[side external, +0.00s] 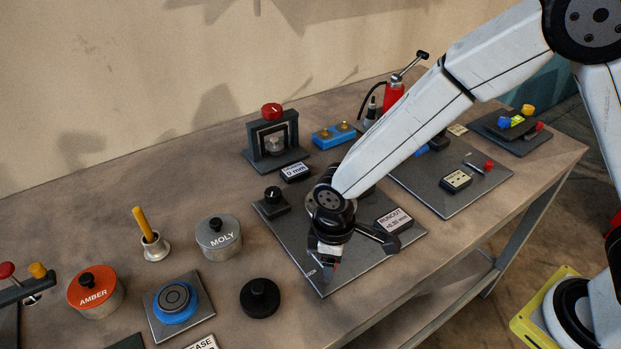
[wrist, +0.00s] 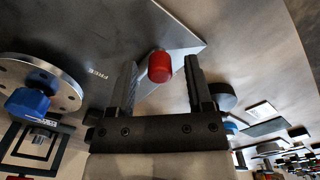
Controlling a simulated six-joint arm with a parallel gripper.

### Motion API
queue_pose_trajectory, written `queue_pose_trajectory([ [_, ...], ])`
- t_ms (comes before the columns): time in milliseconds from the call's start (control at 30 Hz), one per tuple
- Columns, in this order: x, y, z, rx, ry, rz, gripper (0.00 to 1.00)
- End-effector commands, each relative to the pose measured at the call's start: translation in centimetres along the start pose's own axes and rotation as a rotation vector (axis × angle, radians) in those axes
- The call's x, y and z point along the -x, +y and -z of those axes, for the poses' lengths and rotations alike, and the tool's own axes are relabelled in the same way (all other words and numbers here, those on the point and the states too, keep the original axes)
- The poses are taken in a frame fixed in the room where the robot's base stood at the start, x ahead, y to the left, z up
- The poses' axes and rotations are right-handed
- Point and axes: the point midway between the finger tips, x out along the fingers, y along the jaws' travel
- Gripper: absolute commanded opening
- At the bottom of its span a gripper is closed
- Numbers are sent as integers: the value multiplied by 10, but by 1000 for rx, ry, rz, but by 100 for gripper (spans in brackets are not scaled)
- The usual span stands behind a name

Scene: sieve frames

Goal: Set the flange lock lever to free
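The lever's red knob (wrist: 159,66) shows in the wrist view between the two fingertips of my gripper (wrist: 161,78). The fingers stand apart, with a gap visible on both sides of the knob. The grey plate (wrist: 112,35) under it carries the printed word FREE, left of the knob. In the side view my gripper (side external: 328,258) points down over the front corner of the grey plate (side external: 290,238) and mostly hides the lever.
In the wrist view a round metal flange (wrist: 40,82) with a blue knob (wrist: 27,103) lies left. A RUNOUT display (side external: 394,220) stands right of my gripper.

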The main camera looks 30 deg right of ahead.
Motion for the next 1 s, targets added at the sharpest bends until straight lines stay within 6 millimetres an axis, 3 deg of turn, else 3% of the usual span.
queue_pose_trajectory([
  [33,0,0,0,0,0,0,48],
  [167,0,0,0,0,0,0,6],
  [200,0,0,0,0,0,0,0],
  [1000,0,0,0,0,-1,0,0],
])
